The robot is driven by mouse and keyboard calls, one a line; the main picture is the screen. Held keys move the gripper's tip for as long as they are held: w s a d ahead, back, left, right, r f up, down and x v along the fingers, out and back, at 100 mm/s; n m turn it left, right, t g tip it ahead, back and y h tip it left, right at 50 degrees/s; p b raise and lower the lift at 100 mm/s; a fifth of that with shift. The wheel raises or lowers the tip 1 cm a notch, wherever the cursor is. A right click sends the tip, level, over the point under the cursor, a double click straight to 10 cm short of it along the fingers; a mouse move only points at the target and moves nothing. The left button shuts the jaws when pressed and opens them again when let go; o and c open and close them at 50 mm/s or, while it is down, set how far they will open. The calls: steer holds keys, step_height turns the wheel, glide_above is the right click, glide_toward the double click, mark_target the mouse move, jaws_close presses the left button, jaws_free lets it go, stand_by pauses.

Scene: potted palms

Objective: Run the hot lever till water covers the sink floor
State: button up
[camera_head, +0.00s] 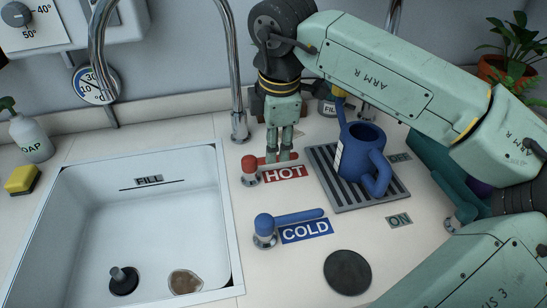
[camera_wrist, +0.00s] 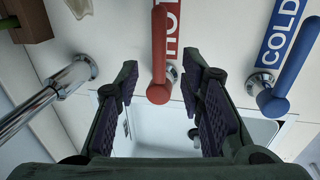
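The red hot lever (camera_head: 250,168) stands right of the sink, its handle pointing right along the HOT label (camera_head: 286,173). My gripper (camera_head: 279,154) points down at the handle. In the wrist view the fingers of my gripper (camera_wrist: 161,82) are apart, with the red lever (camera_wrist: 158,50) between them; contact is not clear. The white sink (camera_head: 150,225) has a FILL line (camera_head: 148,181) on its back wall. A black stopper (camera_head: 123,280) stands on its floor beside a beige-grey patch (camera_head: 185,282). I see no water running from the chrome faucet (camera_head: 237,70).
The blue cold lever (camera_head: 298,215) is in front of the hot one. A blue watering can (camera_head: 362,155) stands on a slatted grate (camera_head: 353,203) to the right. A black disc (camera_head: 347,272) lies nearer. Soap bottle (camera_head: 31,138) and yellow sponge (camera_head: 21,180) are at left.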

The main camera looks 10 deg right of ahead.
steer(key=shift+w+f+b, duration=0.25)
steer(key=shift+f, duration=0.7)
steer(key=shift+w+f+b, duration=0.2)
steer(key=shift+f+b, duration=0.05)
steer(key=shift+f, duration=0.7)
steer(key=shift+c, duration=0.4)
jaws_close()
